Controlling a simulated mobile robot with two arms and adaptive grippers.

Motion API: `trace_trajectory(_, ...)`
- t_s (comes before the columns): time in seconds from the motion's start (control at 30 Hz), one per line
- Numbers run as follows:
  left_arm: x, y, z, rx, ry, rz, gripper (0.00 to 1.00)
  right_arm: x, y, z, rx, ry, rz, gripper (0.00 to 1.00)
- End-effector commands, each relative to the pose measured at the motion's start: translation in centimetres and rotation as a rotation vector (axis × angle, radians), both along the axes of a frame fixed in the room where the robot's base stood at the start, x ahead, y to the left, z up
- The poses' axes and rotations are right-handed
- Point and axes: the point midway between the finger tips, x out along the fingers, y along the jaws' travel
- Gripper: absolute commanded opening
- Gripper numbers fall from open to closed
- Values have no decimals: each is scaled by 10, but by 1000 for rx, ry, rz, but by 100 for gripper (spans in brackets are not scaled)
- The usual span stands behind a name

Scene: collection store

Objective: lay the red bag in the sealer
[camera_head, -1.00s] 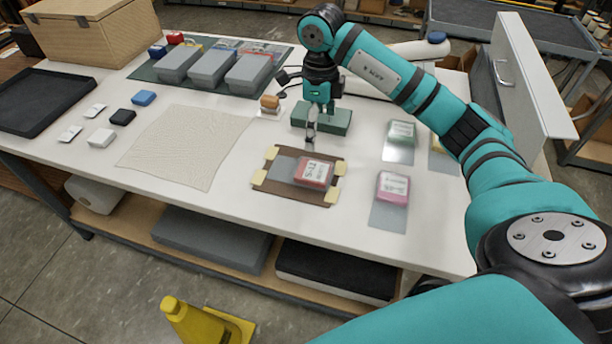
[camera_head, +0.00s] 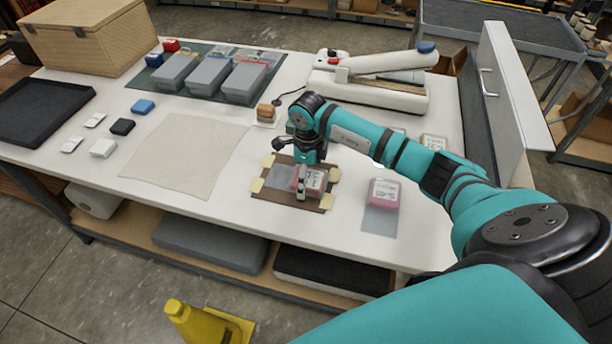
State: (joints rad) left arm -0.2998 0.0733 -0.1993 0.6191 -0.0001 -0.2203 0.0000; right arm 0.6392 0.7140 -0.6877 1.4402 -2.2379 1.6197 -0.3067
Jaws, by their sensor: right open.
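The red bag (camera_head: 316,180), with a white label, lies on a brown board (camera_head: 272,190) with pale yellow corner pieces, beside a grey patch. My right gripper (camera_head: 302,186) points down at the bag and is open. One finger shows in front of the bag; the other is hidden, so I cannot tell whether they touch it. The sealer (camera_head: 375,94) is a long white device with a raised arm and a blue end, at the back right of the table. My left gripper is not in view.
A pink bag (camera_head: 384,190) lies on a grey patch right of the board. My right arm partly covers other bags behind it. A cream cloth (camera_head: 185,152) lies left; grey lidded boxes (camera_head: 210,72) stand at the back. A white upright panel (camera_head: 508,95) bounds the right side.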

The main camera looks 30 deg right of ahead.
Motion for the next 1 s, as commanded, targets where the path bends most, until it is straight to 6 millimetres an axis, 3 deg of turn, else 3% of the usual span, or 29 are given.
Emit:
trace_trajectory(0.23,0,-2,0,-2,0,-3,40,0,0,-2,1,-1,1,99)
trace_trajectory(0.7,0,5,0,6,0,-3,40,0,0,-1,0,-1,0,37)
trace_trajectory(1.0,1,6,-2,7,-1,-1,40,1,0,1,0,-3,0,36)
